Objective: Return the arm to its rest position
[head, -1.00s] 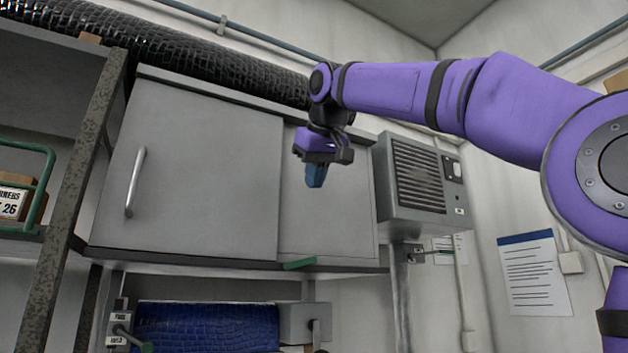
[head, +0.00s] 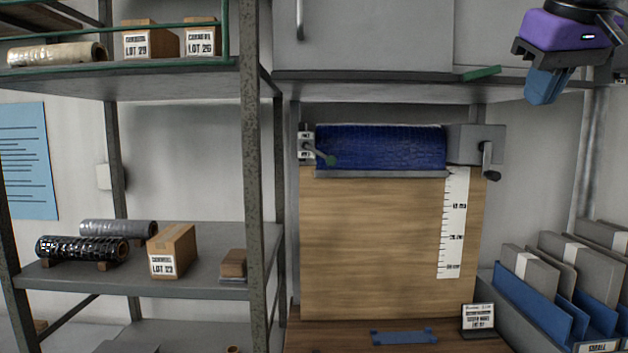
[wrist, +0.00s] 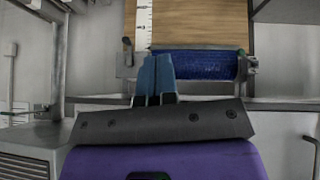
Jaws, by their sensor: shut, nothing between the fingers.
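My gripper (head: 545,86) hangs at the upper right of the head view, with a purple body and blue fingers pointing down. The fingers are shut together with nothing between them. In the wrist view my gripper (wrist: 155,76) also shows its blue fingers closed side by side. It is in the air in front of the grey cabinet and touches nothing that I can see. Most of my arm is outside the head view.
A grey cabinet (head: 375,35) hangs above a blue roll (head: 380,148) with a crank and a wooden board (head: 375,240). A metal shelf (head: 150,283) with boxes and rolls stands left. A bin of panels (head: 530,305) stands lower right.

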